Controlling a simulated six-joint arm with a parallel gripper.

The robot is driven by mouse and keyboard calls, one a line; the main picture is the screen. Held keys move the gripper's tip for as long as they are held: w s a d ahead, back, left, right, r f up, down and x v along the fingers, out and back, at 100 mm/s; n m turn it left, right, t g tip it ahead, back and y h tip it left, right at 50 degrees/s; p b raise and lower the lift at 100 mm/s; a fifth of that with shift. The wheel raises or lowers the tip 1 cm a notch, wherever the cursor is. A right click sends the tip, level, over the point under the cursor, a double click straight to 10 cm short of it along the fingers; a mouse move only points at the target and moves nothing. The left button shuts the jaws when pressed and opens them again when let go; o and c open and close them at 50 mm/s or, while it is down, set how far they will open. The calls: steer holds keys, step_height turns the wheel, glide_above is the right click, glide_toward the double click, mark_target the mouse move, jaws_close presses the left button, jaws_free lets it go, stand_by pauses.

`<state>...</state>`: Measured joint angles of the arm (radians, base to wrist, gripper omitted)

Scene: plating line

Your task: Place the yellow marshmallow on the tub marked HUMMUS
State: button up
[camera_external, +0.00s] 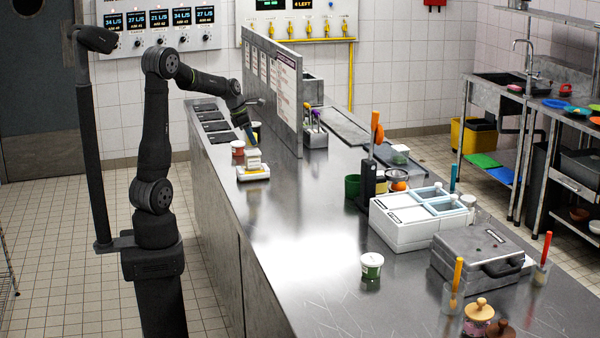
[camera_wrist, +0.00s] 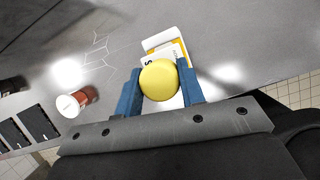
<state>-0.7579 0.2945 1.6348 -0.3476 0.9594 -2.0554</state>
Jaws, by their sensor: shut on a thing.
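My gripper (camera_wrist: 160,88) shows its two blue fingers in the wrist view, shut on the yellow marshmallow (camera_wrist: 159,80). The marshmallow is round and smooth. Behind it in that view is a white and yellow item (camera_wrist: 161,38) with a letter S on it, partly hidden by the marshmallow. In the external view my gripper (camera_external: 247,133) is above the far left counter, near a white block-like stack (camera_external: 254,158). I cannot read HUMMUS on any tub. A red tub with a white lid (camera_external: 238,148) stands to the left; it also shows in the wrist view (camera_wrist: 76,102).
A white and green tub (camera_external: 371,268) stands on the front counter. An upright board (camera_external: 272,85) stands close to the right of my gripper. Dark panels (camera_external: 210,120) line the counter's left edge. The middle of the counter (camera_external: 300,215) is clear.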

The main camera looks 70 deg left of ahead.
steer(key=shift+f, duration=1.15)
steer(key=shift+f, duration=0.15)
steer(key=o, duration=0.7)
steer(key=shift+c, duration=0.2)
steer(key=v, duration=1.2)
steer(key=shift+w, duration=0.1)
